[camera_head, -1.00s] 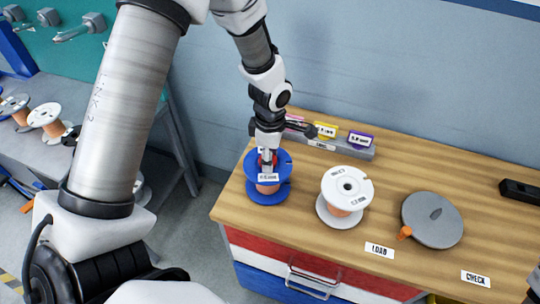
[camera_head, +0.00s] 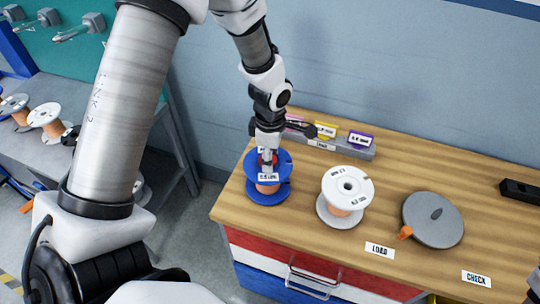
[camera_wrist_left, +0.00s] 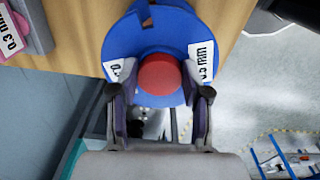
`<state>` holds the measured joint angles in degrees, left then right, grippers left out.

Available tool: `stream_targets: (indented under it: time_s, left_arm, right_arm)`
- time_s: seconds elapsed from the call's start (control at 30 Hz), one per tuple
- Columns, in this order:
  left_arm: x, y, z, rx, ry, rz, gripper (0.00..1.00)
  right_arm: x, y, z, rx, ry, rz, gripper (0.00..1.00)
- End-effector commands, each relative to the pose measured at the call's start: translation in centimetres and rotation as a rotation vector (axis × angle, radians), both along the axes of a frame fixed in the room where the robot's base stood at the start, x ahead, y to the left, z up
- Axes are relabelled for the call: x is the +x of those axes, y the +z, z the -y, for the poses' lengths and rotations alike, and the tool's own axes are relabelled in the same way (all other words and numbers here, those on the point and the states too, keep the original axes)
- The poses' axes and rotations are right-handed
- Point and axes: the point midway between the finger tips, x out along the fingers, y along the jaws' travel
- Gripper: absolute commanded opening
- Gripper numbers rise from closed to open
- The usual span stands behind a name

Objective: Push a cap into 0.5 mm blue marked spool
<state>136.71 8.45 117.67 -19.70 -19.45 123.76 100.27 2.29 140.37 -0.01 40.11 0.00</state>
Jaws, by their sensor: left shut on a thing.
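The blue spool (camera_head: 283,160) stands upright near the table's left edge, with orange wire around its core. White labels on its top flange (camera_wrist_left: 168,35) read 0.5 mm in the left wrist view. A red cap (camera_wrist_left: 158,74) is at the flange's centre, and a bit of it shows in the head view. My left gripper (camera_head: 266,166) points down over the spool, shut on the red cap; its fingers also show in the wrist view (camera_wrist_left: 159,95). I cannot tell how deep the cap sits in the hole.
A white spool (camera_head: 362,184) stands just right of the blue one. A grey disc with an orange handle (camera_head: 437,221) lies further right. A grey holder (camera_head: 350,150) with coloured labelled blocks stands behind. A black block (camera_head: 520,192) is at the far right.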

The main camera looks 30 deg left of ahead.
Motion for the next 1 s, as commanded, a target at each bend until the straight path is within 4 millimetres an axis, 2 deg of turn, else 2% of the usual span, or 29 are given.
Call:
stream_targets:
  time_s: [0.07, 0.1, 0.13, 0.17, 0.47, 0.57, 0.67, 0.9, 1.0]
  left_arm:
    - [-0.2, -0.2, 0.0, 0.0, 0.0, -0.005, 0.26]
    - [-0.2, -0.2, 0.0, 0.0, 0.0, -0.005, 0.61]
    - [-0.2, -0.2, 0.0, 0.0, 0.0, -0.005, 0.72]
    - [-0.2, -0.2, 0.0, 0.0, 0.0, -0.005, 0.77]
    - [-0.1, 0.0, 0.0, 0.0, 0.0, -0.002, 0.77]
    - [0.0, 0.8, 0.0, 0.0, 0.001, 0.0, 0.77]
    - [0.0, 2.5, 0.0, 0.0, 0.001, 0.002, 0.77]
    - [0.0, 8.7, 0.0, 0.0, 0.001, 0.003, 0.77]
    - [0.0, 10.5, 0.1, 0.0, 0.001, 0.0, 0.77]
  right_arm:
    - [0.0, 0.0, 0.0, 0.0, 0.0, 0.0, 0.99]
    - [0.0, 0.0, 0.0, 0.0, 0.0, 0.0, 0.99]
    - [0.0, 0.0, 0.0, 0.0, 0.0, 0.0, 0.99]
    - [0.0, 0.0, 0.0, 0.0, 0.0, 0.0, 0.99]
    - [0.0, 0.0, 0.0, 0.0, 0.0, 0.0, 0.99]
    - [0.0, 0.0, 0.0, 0.0, 0.0, 0.0, 0.99]
    - [0.0, 0.0, 0.0, 0.0, 0.0, 0.0, 0.99]
    - [0.0, 0.0, 0.0, 0.0, 0.0, 0.0, 0.99]
    - [0.0, 0.0, 0.0, 0.0, 0.0, 0.0, 0.99]
